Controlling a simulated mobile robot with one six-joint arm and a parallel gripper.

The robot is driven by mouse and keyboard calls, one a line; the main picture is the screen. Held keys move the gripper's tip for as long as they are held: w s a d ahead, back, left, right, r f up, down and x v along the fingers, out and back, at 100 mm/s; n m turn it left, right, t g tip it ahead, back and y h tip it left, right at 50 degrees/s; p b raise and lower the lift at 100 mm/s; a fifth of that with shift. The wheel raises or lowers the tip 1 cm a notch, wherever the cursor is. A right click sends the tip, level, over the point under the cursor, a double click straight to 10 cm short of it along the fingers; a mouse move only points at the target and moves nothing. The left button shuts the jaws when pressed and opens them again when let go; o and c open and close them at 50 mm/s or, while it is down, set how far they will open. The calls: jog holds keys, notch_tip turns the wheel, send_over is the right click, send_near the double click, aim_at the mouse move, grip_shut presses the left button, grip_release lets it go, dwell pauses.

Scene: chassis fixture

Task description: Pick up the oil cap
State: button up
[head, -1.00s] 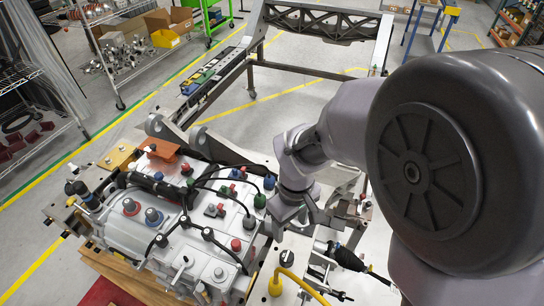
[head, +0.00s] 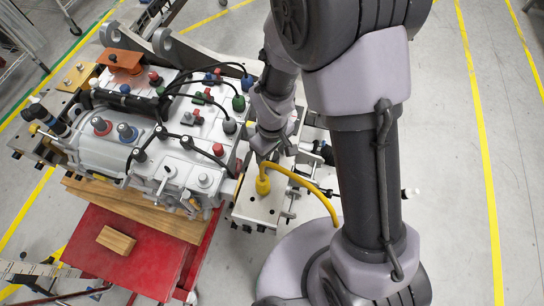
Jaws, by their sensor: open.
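The silver engine-like unit (head: 150,150) carries several small caps and plugs in red, blue, green and black. I cannot tell for sure which one is the oil cap. A dark round cap (head: 229,126) stands at its right edge, and a red one (head: 218,149) sits just below that. My gripper (head: 270,154) points down just right of the unit, above the metal side plate (head: 262,208). It looks empty. Its fingertips are small and partly hidden, close to the yellow plug (head: 262,185).
A yellow cable (head: 312,185) arches from the plug to the right, near my arm. A red cart (head: 135,262) with a wooden block (head: 116,240) is below the unit. Black hoses cross the unit's top. The floor at right is clear.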

aim_at(272, 155)
jog(key=shift+c, duration=0.4)
grip_shut()
jog(key=shift+r, duration=0.1)
notch_tip(272, 155, up, 10)
jog(key=p, duration=0.3)
jog(key=shift+p, duration=0.3)
